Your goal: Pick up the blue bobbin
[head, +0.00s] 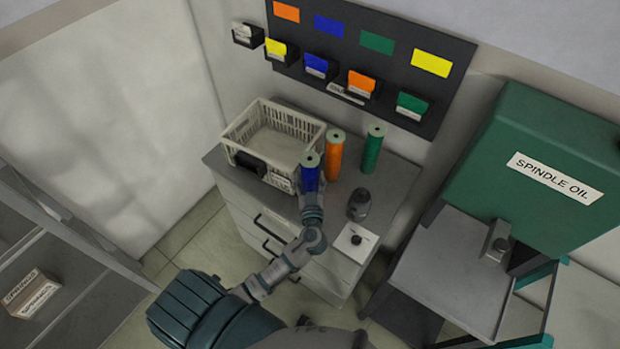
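The blue bobbin (310,177) stands upright on the grey cabinet top, in front of the cream crate and left of the orange bobbin (334,157). My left gripper (312,198) is right at the lower part of the blue bobbin, on its near side. The gripper is small in the picture, and its fingers blend with the bobbin. I cannot tell whether they are closed on it. The bobbin's base is hidden behind the gripper. My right gripper is not in view.
The green bobbin (373,150) stands right of the orange one. A cream crate (258,118) is at the back left. A dark bottle-like object (359,204) and a white card (355,243) are at the right front. A green spindle oil box (548,165) stands farther right.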

